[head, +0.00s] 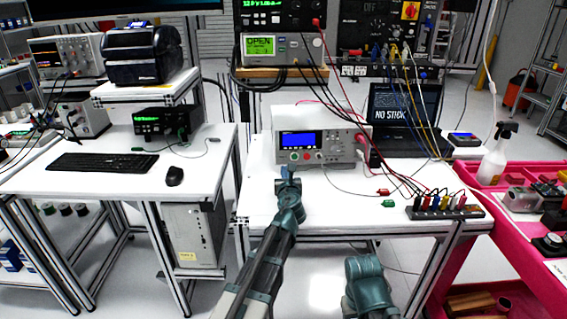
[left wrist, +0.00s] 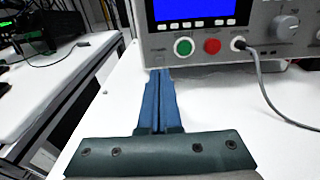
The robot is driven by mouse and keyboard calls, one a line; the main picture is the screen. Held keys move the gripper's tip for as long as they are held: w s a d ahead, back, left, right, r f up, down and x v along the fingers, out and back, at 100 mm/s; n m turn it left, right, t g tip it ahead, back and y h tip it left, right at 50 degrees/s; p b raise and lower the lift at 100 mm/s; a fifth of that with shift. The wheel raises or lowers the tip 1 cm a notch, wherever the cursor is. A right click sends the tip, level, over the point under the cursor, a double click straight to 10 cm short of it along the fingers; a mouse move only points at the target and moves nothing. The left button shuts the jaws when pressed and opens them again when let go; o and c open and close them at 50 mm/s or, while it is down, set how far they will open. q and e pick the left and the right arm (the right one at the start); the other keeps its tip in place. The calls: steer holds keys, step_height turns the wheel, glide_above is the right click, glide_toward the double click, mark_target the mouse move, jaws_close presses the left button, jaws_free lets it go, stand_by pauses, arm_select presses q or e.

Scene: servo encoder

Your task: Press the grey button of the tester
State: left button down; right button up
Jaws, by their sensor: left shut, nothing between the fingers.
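The tester (head: 322,146) is a light grey box with a blue screen, standing on the white bench in the head view. Its front also shows in the left wrist view (left wrist: 220,46), with a green button (left wrist: 184,46), a red button (left wrist: 212,46) and a row of small pale buttons under the screen. I cannot tell which one is the grey button. My left gripper (head: 287,170) is shut and empty, low in front of the tester's left end. Its blue fingers (left wrist: 160,72) point at the panel's lower left, left of the green button. My right gripper is out of view.
A grey cable (left wrist: 262,85) plugs into the panel right of the red button. A terminal strip with coloured plugs (head: 445,211) and small red and green connectors lie to the right. The white bench (head: 330,221) is clear in front of the tester.

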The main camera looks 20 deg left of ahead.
arm_select(q)
steer(key=shift+v, duration=2.45)
